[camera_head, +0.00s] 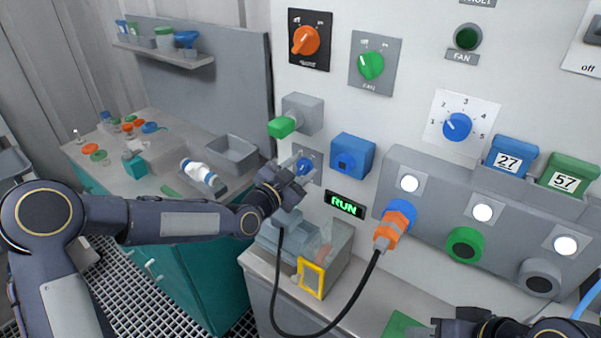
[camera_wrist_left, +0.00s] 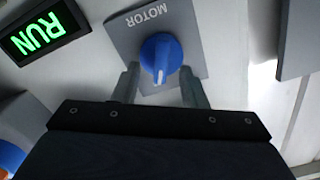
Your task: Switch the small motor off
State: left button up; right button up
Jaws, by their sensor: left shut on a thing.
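The motor switch is a blue knob (camera_wrist_left: 160,55) on a grey plate (camera_wrist_left: 192,30) marked MOTOR, which reads upside down in the left wrist view. The knob also shows in the head view (camera_head: 305,166), partly covered by my gripper. Its white mark points toward the gripper in the wrist view. My left gripper (camera_head: 292,178) is at the plate, with a finger on either side of the knob, shut on it. A green RUN display (camera_head: 345,205) is lit beside the switch. Part of my right arm shows at bottom right; its jaws cannot be made out.
A blue box (camera_head: 352,155) and a grey box with a green handle (camera_head: 282,126) stick out of the panel near the switch. An orange plug (camera_head: 395,225) with a black cable is to the right. A clear-sided bin (camera_head: 325,258) stands below. Other knobs are higher up.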

pick_arm(q)
jog(key=shift+w+a+f+n+b, duration=0.1)
jog(key=shift+w+a+n+b, duration=0.1)
jog(key=shift+n+b, duration=1.8)
jog(key=shift+w+a+n+b, duration=0.1)
jog(key=shift+a+n+b, duration=0.1)
jog(key=shift+n+b, duration=1.8)
jog(key=shift+w+a+f+n+b, duration=0.1)
jog(key=shift+w+a+n+b, duration=0.1)
jog(key=shift+n+b, duration=1.8)
jog(key=shift+r+m+b, duration=0.1)
jog(key=shift+m+b, duration=0.3)
jog(key=shift+b, duration=0.15)
jog(key=o, duration=1)
jog(key=shift+c, duration=0.2)
jog(key=shift+s+a, duration=0.1)
jog(key=shift+s, duration=0.05)
